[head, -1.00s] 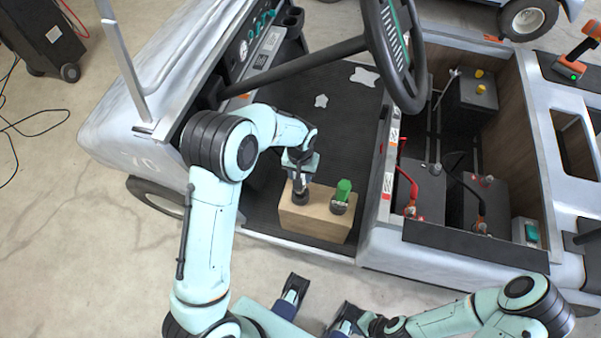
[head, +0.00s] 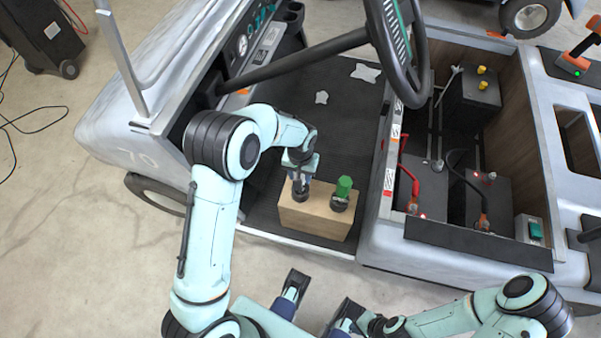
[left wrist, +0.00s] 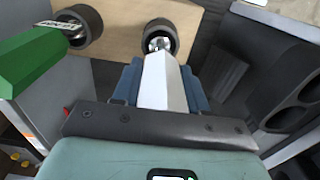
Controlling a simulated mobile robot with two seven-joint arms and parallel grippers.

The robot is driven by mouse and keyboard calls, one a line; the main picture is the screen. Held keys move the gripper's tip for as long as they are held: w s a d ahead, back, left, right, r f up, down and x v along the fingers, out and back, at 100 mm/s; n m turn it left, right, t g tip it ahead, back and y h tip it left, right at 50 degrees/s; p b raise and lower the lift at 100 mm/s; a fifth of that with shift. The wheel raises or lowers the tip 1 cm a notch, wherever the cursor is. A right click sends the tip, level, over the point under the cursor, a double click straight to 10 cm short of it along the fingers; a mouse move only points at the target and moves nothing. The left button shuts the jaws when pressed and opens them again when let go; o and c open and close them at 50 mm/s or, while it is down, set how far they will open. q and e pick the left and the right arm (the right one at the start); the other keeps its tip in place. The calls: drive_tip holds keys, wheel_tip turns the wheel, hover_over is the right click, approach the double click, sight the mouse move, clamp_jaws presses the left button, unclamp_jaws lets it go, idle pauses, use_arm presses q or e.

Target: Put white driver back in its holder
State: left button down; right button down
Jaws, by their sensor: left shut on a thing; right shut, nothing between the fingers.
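The white driver (left wrist: 168,82) is gripped by its handle in my left gripper (head: 300,178), between blue fingers in the left wrist view. Its metal neck is at the opening of a black ring holder (left wrist: 174,36) on a wooden block; how deep it sits I cannot tell. In the head view my left gripper is right above this ring (head: 300,196), hiding most of the driver. A green driver (head: 344,188) stands in the second black ring (head: 339,204), beside it on the block (head: 315,220). My right gripper (head: 345,319) is shut and empty, low in the picture, away from the block.
The block stands on the cart's dark floor (head: 340,110) near its edge. The steering wheel (head: 421,60) and column rise behind. To the right is an open bay with batteries, red and black cables (head: 403,160). An orange drill (head: 580,55) lies at the far right.

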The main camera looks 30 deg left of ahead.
use_arm(q)
drive_tip(key=shift+f+b, duration=0.65)
drive_tip(key=shift+f, duration=0.4)
use_arm(e)
drive_tip(key=shift+f, duration=0.7)
use_arm(q)
drive_tip(key=c, duration=0.5)
unclamp_jaws()
use_arm(e)
drive_tip(key=shift+d, duration=0.1)
use_arm(q)
drive_tip(key=shift+f, duration=0.1)
wheel_tip(320, 180, up, 14)
drive_tip(key=shift+f+p, duration=0.1)
drive_tip(key=shift+p, duration=1.05)
use_arm(e)
drive_tip(key=r, duration=0.1)
drive_tip(key=w+r, duration=0.1)
drive_tip(key=shift+r, duration=0.3)
use_arm(q)
drive_tip(key=shift+s+f, duration=0.1)
use_arm(e)
drive_tip(key=shift+s, duration=0.1)
